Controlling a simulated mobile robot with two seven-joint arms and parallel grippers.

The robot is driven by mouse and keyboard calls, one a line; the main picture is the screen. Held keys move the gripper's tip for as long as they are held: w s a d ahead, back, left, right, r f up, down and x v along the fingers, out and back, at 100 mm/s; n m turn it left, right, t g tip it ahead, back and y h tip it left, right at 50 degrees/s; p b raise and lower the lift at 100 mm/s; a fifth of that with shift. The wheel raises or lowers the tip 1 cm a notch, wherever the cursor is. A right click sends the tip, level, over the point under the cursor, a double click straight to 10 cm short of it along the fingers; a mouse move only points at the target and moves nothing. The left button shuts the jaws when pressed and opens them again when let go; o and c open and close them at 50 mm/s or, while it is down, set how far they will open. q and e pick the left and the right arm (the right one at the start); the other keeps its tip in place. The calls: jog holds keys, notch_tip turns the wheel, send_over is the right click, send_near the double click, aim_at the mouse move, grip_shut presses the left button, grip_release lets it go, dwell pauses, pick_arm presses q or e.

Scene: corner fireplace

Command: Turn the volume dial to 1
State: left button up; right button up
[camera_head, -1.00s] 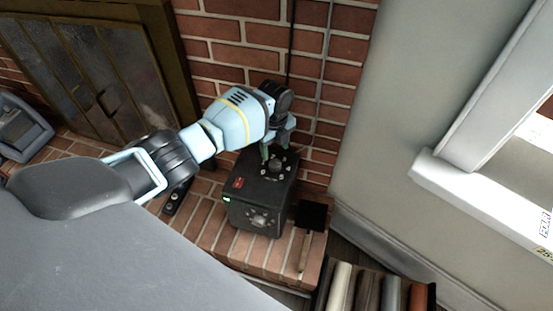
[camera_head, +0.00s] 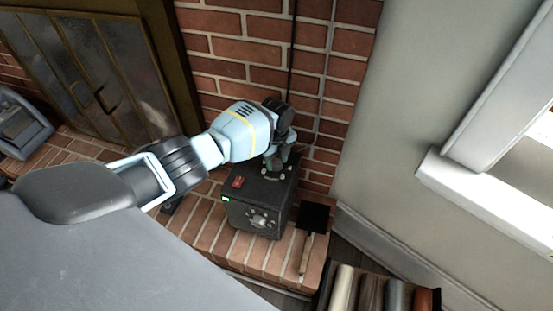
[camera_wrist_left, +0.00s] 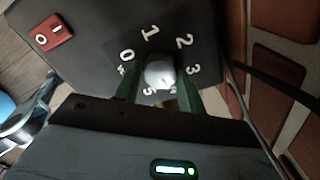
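The black box (camera_head: 245,212) stands on the brick hearth ledge. Its volume dial shows in the left wrist view as a pale, rounded knob (camera_wrist_left: 160,73), ringed by white numbers including 0, 1, 2 and 3. My left gripper (camera_head: 272,163) reaches down onto the box top and covers the dial in the head view. In the left wrist view its green fingers (camera_wrist_left: 159,88) sit on both sides of the knob and appear closed against it. The pointer of the dial cannot be made out. My right gripper is not in view.
A red switch (camera_wrist_left: 54,33) is on the box top. A second knob (camera_head: 262,220) is on the box front. A small black shovel (camera_head: 313,217) lies right of the box. A crate of rolls (camera_head: 372,290) stands below. The brick wall (camera_head: 335,95) is close behind.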

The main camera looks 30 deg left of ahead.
pick_arm(q)
jog(key=c, duration=0.5)
